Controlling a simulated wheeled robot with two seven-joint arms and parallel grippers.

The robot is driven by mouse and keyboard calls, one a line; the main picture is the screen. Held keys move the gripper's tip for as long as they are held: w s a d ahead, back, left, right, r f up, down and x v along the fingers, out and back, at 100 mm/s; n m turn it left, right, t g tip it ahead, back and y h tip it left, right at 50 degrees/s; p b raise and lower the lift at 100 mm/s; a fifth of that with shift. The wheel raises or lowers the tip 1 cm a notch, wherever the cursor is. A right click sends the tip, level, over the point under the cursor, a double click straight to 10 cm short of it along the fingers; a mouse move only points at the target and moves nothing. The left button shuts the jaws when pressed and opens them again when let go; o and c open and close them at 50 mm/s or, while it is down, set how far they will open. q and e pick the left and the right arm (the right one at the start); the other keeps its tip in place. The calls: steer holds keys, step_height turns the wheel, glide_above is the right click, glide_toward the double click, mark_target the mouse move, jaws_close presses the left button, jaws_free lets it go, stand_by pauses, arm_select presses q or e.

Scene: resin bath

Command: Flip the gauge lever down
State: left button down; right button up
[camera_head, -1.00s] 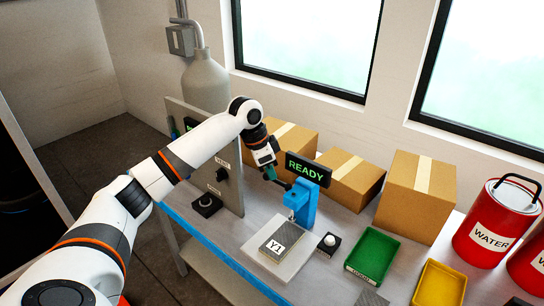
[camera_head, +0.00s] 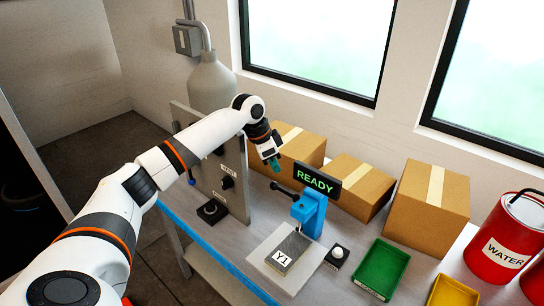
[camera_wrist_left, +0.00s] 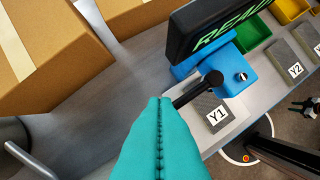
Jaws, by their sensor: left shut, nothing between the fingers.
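The gauge (camera_head: 310,213) is a blue stand behind the grey Y1 block (camera_head: 289,250). Its black lever (camera_head: 284,190) sticks out to the left from the stand's upper part, its free end slightly higher in the picture. My left gripper (camera_head: 276,166) is shut and empty, its teal fingers pointing down just above and behind the lever's free end. In the left wrist view, the closed fingers (camera_wrist_left: 160,105) cover the near end of the lever (camera_wrist_left: 198,90); whether they touch it I cannot tell. A small dark shape (camera_wrist_left: 304,107) at that view's right edge may be my right gripper.
Cardboard boxes (camera_head: 425,210) line the wall. A grey panel with a knob (camera_head: 227,183) stands to the left. A white button (camera_head: 337,254), a green tray (camera_head: 381,268) and a red WATER bucket (camera_head: 497,245) are to the right.

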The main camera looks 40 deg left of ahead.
mark_target(284, 191)
arm_select(q)
steer(key=p+x, duration=0.1)
steer(key=x, duration=0.4)
steer(key=shift+d+f, duration=0.15)
steer(key=shift+f, duration=0.15)
steer(key=shift+w+d, duration=0.1)
